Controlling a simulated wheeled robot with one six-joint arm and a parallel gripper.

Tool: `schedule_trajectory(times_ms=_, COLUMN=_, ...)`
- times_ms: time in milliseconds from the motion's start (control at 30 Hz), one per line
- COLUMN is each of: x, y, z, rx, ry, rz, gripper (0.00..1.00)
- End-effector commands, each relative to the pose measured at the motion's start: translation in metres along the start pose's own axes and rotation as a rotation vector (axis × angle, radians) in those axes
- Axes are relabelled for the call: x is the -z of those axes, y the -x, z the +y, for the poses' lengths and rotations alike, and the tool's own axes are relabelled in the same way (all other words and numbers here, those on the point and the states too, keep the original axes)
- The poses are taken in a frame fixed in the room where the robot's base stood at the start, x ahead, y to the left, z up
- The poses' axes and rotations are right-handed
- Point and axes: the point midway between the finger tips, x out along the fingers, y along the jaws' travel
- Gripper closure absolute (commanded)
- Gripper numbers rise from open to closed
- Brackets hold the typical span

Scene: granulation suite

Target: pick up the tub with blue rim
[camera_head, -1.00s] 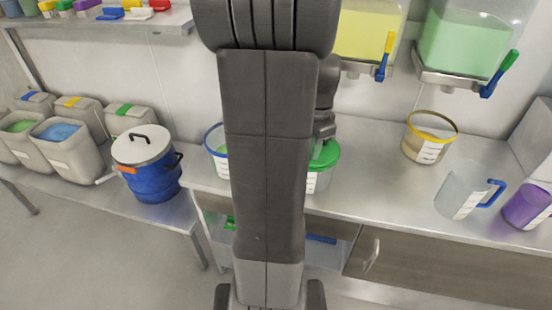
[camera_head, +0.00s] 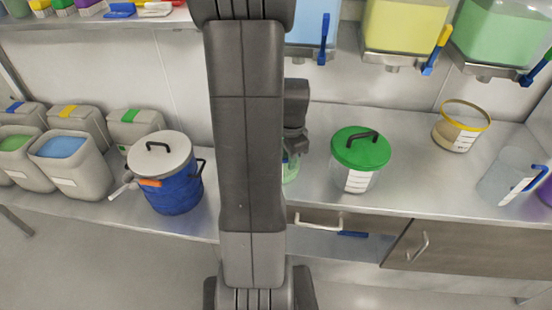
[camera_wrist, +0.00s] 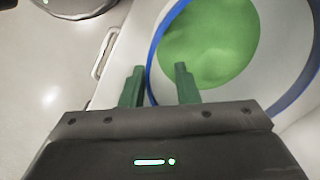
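The tub with the blue rim (camera_wrist: 300,92) fills the right of the wrist view, with green powder (camera_wrist: 212,42) inside. My gripper (camera_wrist: 160,76) is open, its two green fingers apart. The left part of the rim runs between the fingertips, one finger outside the wall and the other over the inside. I cannot tell whether either touches the wall. In the head view my arm hides most of this tub; only a greenish sliver (camera_head: 291,169) shows beside it.
A green-lidded tub (camera_head: 361,148) stands right of my arm on the steel counter (camera_head: 400,190). A yellow-rimmed tub (camera_head: 462,128) and a clear jug (camera_head: 508,177) are farther right. A blue drum (camera_head: 172,190) stands left. Dispensers (camera_head: 405,30) hang above. A drawer handle (camera_wrist: 105,53) shows in the wrist view.

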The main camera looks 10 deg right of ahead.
Motion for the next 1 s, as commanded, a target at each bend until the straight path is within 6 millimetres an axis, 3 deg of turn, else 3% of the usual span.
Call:
schedule_trajectory(times_ms=300, x=0.0, y=-0.04, z=0.005, rx=-0.003, ry=0.0, rz=-0.002, gripper=0.72)
schedule_trajectory(times_ms=633, x=0.0, y=-0.046, z=0.005, rx=-0.001, ry=0.0, rz=-0.001, gripper=0.72)
schedule_trajectory(times_ms=800, x=0.0, y=-0.046, z=0.005, rx=-0.001, ry=0.0, rz=-0.001, gripper=1.0)
schedule_trajectory(times_ms=1000, x=0.0, y=-0.046, z=0.005, rx=-0.001, ry=0.0, rz=-0.001, gripper=1.0)
